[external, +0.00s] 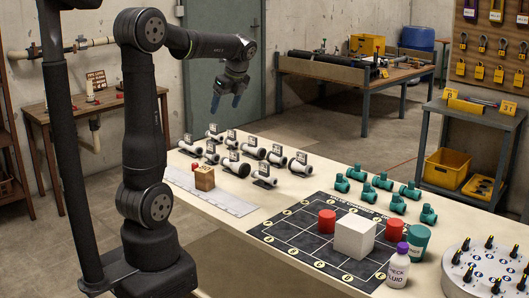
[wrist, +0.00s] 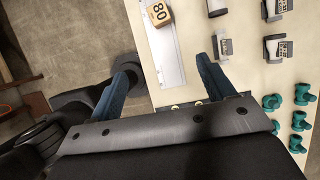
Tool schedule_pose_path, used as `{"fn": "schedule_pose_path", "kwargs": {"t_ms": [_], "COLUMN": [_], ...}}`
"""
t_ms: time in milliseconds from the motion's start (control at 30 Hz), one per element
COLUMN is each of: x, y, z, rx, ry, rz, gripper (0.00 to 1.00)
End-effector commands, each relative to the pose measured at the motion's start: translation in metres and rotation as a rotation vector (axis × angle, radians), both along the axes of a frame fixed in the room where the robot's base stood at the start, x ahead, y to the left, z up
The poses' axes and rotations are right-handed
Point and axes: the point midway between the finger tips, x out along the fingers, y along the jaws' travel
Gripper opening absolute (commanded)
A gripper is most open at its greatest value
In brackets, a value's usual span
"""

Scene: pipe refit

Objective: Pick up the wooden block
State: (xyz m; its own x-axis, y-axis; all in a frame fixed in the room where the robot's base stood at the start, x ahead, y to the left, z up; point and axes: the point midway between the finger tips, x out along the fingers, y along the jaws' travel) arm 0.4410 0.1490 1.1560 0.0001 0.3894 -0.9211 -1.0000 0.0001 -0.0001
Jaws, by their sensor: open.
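The wooden block (external: 204,178) is a small brown cube with dark marks, standing on a pale marked strip (external: 232,204) near the left end of the table. In the wrist view the block (wrist: 158,13) shows "80" on its top, at the upper edge, beyond the fingertips. My gripper (external: 227,103) is in the air above and to the right of the block, pointing down. In the wrist view its two blue fingers (wrist: 170,70) are spread apart with nothing between them. The block is not touching the fingers.
Several labelled pipe pieces (external: 254,152) stand in rows right of the block. Several green fittings (external: 382,181) stand farther right. A black grid mat (external: 273,233) holds a white cube (external: 355,236) and red cylinders (external: 326,221).

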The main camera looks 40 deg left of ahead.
Motion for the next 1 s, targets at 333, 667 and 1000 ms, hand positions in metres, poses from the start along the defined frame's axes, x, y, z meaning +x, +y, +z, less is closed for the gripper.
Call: {"fn": "schedule_pose_path", "kwargs": {"t_ms": [333,667,1000], "x": [0.001,0.004,-0.003], "y": [0.008,0.07,0.125], "z": [-0.008,-0.074,-0.126], "rx": [-0.022,-0.187,-0.282], "ry": [-0.025,-0.216,-0.337], "rz": [0.087,0.886,1.632], "gripper": [0.75,0.75,0.75]}}
